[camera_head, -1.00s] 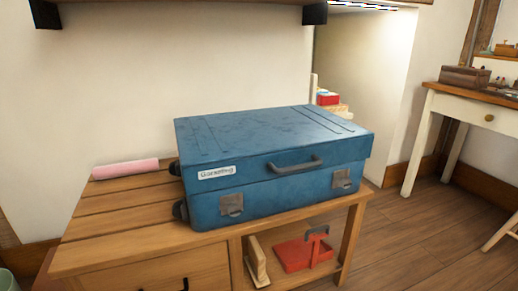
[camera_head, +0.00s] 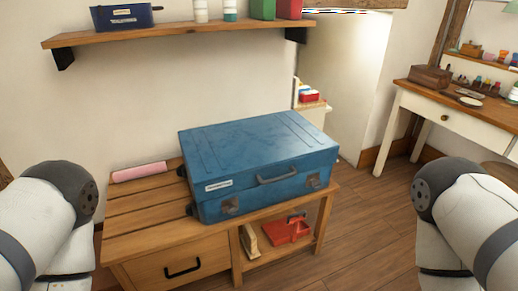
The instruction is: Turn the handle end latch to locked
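A closed blue suitcase (camera_head: 205,205) lies flat on a slatted wooden bench. Its front has a dark carry handle (camera_head: 277,179) and two grey metal latches. One latch (camera_head: 230,206) is near the left corner and the other latch (camera_head: 313,181) is near the right corner. Both are too small to read as locked or unlocked. Dark wheels (camera_head: 190,208) sit at the suitcase's left end. My arms show at the left and right picture edges, apart from the suitcase. Neither gripper is in view.
The bench (camera_head: 135,212) has a drawer (camera_head: 180,263) and an open bay holding a red object (camera_head: 287,232). A pink roll (camera_head: 139,172) lies on the bench. A wall shelf (camera_head: 180,29) hangs above. A white desk (camera_head: 450,115) stands at right. Wooden floor is clear between.

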